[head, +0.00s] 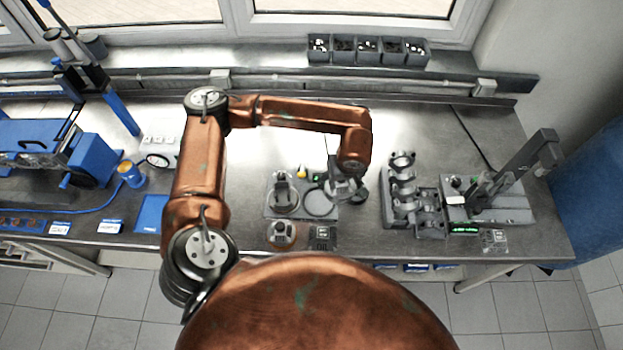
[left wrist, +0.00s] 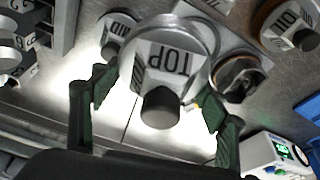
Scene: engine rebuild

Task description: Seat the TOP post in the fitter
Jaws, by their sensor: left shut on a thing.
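The TOP post (left wrist: 180,45) has a round metal body, a TOP label that reads upside down and a dark knob. It sits between the green pads of my left gripper (left wrist: 158,100) in the left wrist view, and the gripper is shut on it. In the head view, my left gripper (head: 342,184) hangs over the right part of a grey station plate (head: 301,212). The held post is hard to make out there. I cannot tell for sure which fixture is the fitter. My right gripper is not in view.
A MID piece (left wrist: 119,27) and an OIL piece (left wrist: 289,22) stand near the held post. Right of the plate are a grey engine block (head: 430,218) and a bench device (head: 510,207) with an upright arm. Small bins (head: 367,49) line the back ledge.

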